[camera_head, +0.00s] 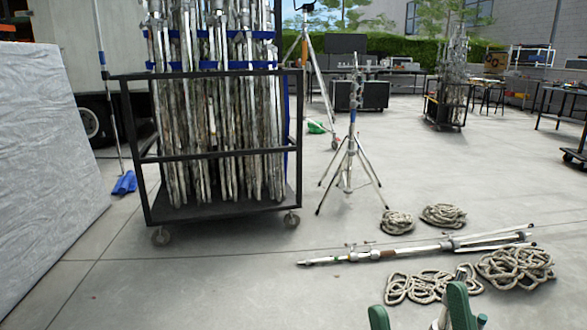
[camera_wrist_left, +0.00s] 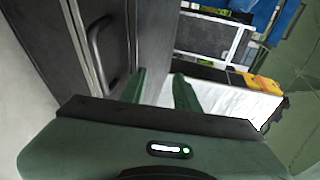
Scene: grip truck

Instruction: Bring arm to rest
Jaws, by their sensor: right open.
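My right gripper (camera_head: 418,298) shows at the bottom edge of the head view, with two green fingers apart. Its wrist is cut off below. Coiled ropes (camera_head: 420,286) on the floor appear just beyond it in the picture, and I see nothing clearly held. My left gripper (camera_wrist_left: 160,88) shows only in the left wrist view. Its two green fingers are apart with no object between them. Behind them are a dark cabinet with a handle (camera_wrist_left: 98,42) and a pale surface.
A black cart (camera_head: 222,208) full of metal stands is at left centre. A tripod stand (camera_head: 348,150) is upright beside it. Another stand (camera_head: 400,254) lies on the concrete near several rope coils (camera_head: 515,266). A grey padded panel (camera_head: 45,170) is at far left. Front-left floor is clear.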

